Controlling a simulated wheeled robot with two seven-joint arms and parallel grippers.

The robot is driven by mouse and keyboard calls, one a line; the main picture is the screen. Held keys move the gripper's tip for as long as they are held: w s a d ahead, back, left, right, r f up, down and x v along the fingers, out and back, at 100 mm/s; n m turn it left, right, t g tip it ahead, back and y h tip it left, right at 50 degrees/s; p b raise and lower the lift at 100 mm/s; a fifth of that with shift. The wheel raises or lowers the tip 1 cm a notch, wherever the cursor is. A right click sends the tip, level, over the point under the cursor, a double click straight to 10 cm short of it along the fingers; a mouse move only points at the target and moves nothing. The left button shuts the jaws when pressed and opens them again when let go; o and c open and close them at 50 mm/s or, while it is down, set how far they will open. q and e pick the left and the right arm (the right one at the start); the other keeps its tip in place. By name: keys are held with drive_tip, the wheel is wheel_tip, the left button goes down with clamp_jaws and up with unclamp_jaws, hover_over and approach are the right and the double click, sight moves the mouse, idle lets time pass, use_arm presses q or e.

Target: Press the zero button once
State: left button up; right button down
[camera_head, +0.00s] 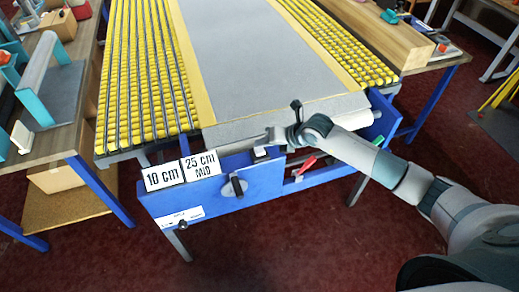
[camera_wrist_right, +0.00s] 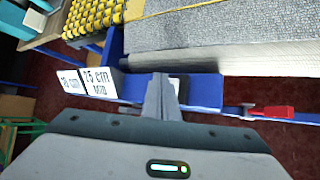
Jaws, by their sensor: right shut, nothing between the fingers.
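My right gripper (camera_head: 270,135) reaches in from the right, above the front edge of the blue machine frame (camera_head: 215,190). Its fingers are shut and empty; they also show in the wrist view (camera_wrist_right: 162,92), pointing at the blue rail. A small pale piece with a dark part (camera_head: 260,153) sits on the rail just below the fingertips in the head view. It may be the zero button, but I cannot read any marking on it. I cannot tell whether the fingertips touch it. My left gripper is not in view.
Signs reading 10 cm (camera_head: 163,175) and 25 cm MID (camera_head: 201,165) stand left of the gripper. A black knob (camera_head: 235,187) is on the blue front. A red lever (camera_head: 306,165) lies to the right. The grey rug (camera_head: 250,60) lies behind, between yellow rollers (camera_head: 145,75).

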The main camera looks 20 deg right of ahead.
sight(263, 151)
drive_tip(key=shift+f, duration=0.4)
drive_tip(key=shift+f+b, duration=0.65)
drive_tip(key=shift+f, duration=0.05)
idle(0.9)
drive_tip(key=shift+r, duration=0.15)
drive_tip(key=shift+r+p, duration=0.85)
drive_tip(key=shift+r, duration=0.1)
drive_tip(key=shift+r, duration=0.15)
drive_tip(key=shift+r+p, duration=1.85)
drive_tip(key=shift+r, duration=0.55)
